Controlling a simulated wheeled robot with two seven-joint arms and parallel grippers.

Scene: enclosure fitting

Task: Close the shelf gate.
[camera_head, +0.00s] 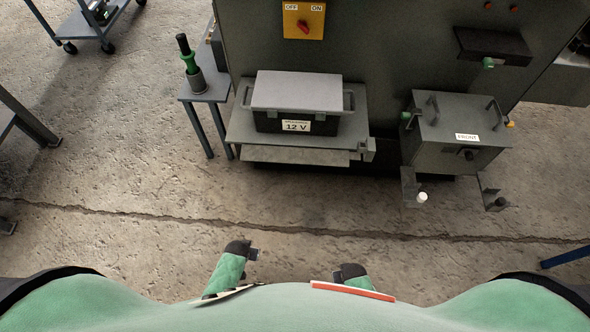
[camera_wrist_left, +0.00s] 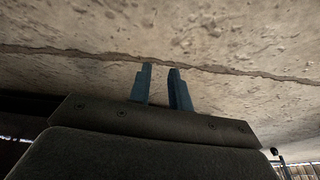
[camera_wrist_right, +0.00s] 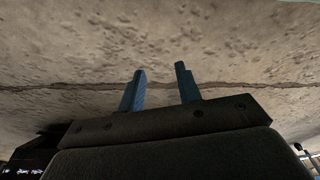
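A grey shelf (camera_head: 236,128) juts from the front of the dark cabinet and carries a black battery (camera_head: 265,122) labelled 12 V, with a light grey top and side handles. A light grey strip (camera_head: 295,155), apparently the shelf gate, lies along and below the shelf's front edge. It looks folded down, though its hinge is not clear. A small grey block (camera_head: 367,149) sits at the shelf's front right corner. My left gripper (camera_head: 254,254) and right gripper (camera_head: 338,277) are well short of the shelf, over bare floor. Both are empty with fingers apart, the left pair (camera_wrist_left: 160,70) closer together than the right pair (camera_wrist_right: 160,70).
A grey box (camera_head: 440,125) marked FRONT, with handles, stands right of the shelf above two brackets (camera_head: 411,186). A yellow switch (camera_head: 304,19) is above. The floor before the shelf is clear.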

